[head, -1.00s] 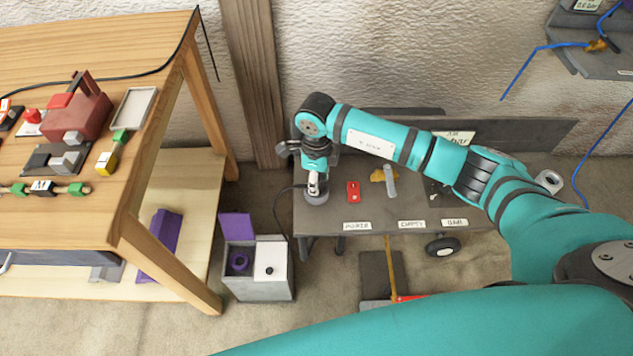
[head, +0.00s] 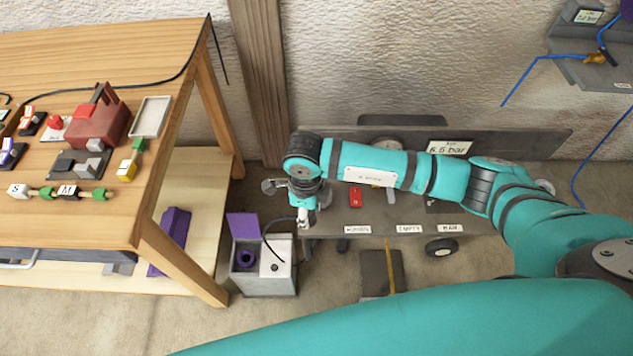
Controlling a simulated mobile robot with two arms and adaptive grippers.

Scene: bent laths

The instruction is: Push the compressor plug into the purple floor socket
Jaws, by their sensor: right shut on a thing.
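The purple floor socket (head: 247,258) is a purple ring in the left part of a grey floor box, with its purple lid (head: 243,225) standing open behind it. My right gripper (head: 303,214) points down at the left end of the compressor cart, up and to the right of the socket in the picture. It is shut on the compressor plug, a small pale piece mostly hidden by the fingers. A black cable (head: 265,241) loops from the gripper down over the floor box. The plug looks apart from the socket. My left gripper is not in view.
The grey floor box (head: 264,286) also has a light panel with a black hole. The wooden bench (head: 180,262) stands close on its left. The compressor cart (head: 340,222), with a red switch (head: 355,197) and labels, is on the right. Carpet in front of the box is clear.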

